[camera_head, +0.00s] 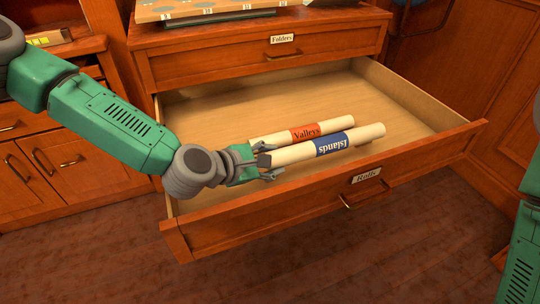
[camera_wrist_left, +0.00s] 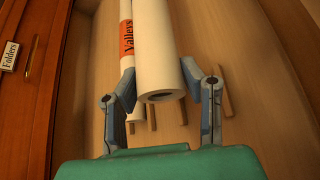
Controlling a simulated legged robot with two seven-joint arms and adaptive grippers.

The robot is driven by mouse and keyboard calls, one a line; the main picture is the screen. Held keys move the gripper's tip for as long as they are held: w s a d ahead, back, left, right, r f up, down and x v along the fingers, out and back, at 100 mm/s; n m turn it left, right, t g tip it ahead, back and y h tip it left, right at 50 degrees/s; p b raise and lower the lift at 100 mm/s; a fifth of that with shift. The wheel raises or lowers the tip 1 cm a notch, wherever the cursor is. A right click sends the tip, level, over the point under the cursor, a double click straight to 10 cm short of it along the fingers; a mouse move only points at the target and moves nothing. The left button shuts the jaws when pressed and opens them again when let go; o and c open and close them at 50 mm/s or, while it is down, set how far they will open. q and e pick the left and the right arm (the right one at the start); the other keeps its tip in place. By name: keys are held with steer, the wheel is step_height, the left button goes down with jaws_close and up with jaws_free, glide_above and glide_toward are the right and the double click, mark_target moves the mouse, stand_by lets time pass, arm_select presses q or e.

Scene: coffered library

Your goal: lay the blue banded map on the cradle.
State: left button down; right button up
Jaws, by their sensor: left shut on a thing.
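The blue banded map is a cream roll with a blue "Islands" band (camera_head: 335,144), in the open drawer at the middle of the head view. My left gripper (camera_head: 267,161) is shut on its near left end, a finger on each side. In the left wrist view the same roll (camera_wrist_left: 156,45) runs away between my fingers, its hollow end facing me. It looks slightly above the drawer floor, but I cannot tell if it is clear of it. My right gripper is out of view. I cannot make out a cradle.
A roll with an orange "Valleys" band (camera_head: 306,131) lies close behind, roughly parallel. The "Rolls" drawer (camera_head: 423,158) is pulled out, with bare floor around the rolls. Thin wooden strips (camera_wrist_left: 228,106) show on its floor. A shut "Folders" drawer (camera_head: 283,57) is above.

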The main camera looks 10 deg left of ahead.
mark_target(271, 182)
arm_select(q)
steer(key=shift+d+f, duration=0.2)
steer(key=shift+f, duration=0.45)
steer(key=shift+a+f, duration=0.2)
steer(key=shift+f, duration=0.45)
steer(key=shift+a+f, duration=0.2)
steer(key=shift+f, duration=0.4)
steer(key=shift+s+d+f, duration=0.1)
steer(key=shift+d, duration=0.15)
steer(key=shift+f, duration=0.15)
